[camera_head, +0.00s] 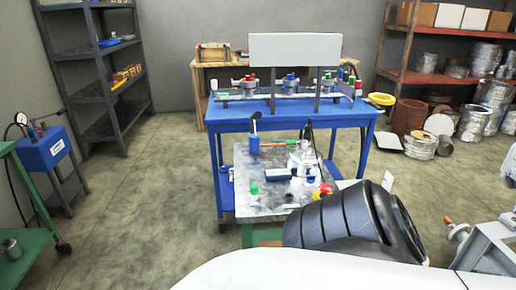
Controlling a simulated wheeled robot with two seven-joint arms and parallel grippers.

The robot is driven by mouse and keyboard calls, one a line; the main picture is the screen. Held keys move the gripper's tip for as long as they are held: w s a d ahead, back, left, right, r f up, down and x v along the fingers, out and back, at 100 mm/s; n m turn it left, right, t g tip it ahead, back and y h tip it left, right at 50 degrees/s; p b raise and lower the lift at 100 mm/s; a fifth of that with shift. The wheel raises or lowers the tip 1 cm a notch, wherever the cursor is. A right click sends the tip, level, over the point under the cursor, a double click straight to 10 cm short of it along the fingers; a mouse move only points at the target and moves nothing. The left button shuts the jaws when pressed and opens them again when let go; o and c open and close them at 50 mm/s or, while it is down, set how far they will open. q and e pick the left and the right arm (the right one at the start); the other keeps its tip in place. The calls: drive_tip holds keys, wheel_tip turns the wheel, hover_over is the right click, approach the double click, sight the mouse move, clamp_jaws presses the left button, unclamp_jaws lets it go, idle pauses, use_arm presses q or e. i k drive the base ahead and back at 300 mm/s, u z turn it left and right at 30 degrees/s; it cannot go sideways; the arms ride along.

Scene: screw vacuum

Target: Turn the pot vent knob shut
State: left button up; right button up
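A grey metal-topped bench (243,205) stands in the middle front with small fittings on it. A clear or silvery vessel (301,158) sits toward its back right and may be the pot. A red and yellow knob-like part (324,191) is at the bench's right edge, close to a black ribbed part of my arm. I cannot tell which part is the pot vent knob or how it is turned. A blue upright fitting (254,145) and a green-capped piece (254,190) are on the left of the bench. Neither of my grippers shows clearly; my arm hides the bench's front right.
A blue table (232,116) with red-topped fittings and a white board (295,49) stands just behind. A blue pump unit (48,151) and green cart (22,207) are at left. A grey machine-like part (490,247) is at right. Floor at left centre is clear.

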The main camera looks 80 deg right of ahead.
sight(311, 178)
drive_tip(key=i, duration=0.8)
drive_tip(key=z, duration=2.45)
